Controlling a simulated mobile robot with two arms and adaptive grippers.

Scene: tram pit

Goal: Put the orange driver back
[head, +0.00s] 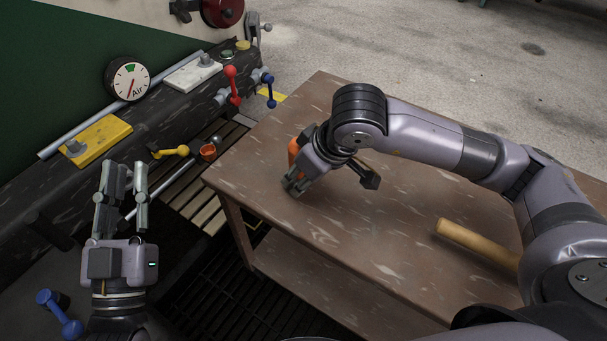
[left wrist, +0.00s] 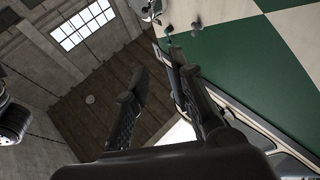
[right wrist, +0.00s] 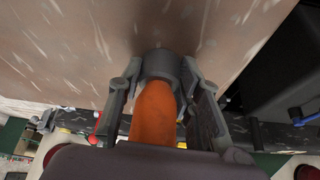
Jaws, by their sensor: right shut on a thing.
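The orange driver (head: 293,147) shows as a bit of orange beside my right gripper (head: 297,184), low over the left part of the brown table. In the right wrist view the driver's orange handle (right wrist: 156,115) lies between the two fingers (right wrist: 160,105), which are shut on it. A dark grey round part (right wrist: 158,64) surrounds the handle's far end; I cannot tell if it belongs to the driver or to a holder. My left gripper (head: 124,180) is open and empty, left of the table. It also shows in the left wrist view (left wrist: 158,75), pointing towards wall and ceiling.
The brown table (head: 330,225) has a wooden handle (head: 465,240) lying at right. A dark beam at left carries an air gauge (head: 127,79), red lever (head: 232,85), yellow lever (head: 170,151) and blue lever (head: 269,90). The table's middle is clear.

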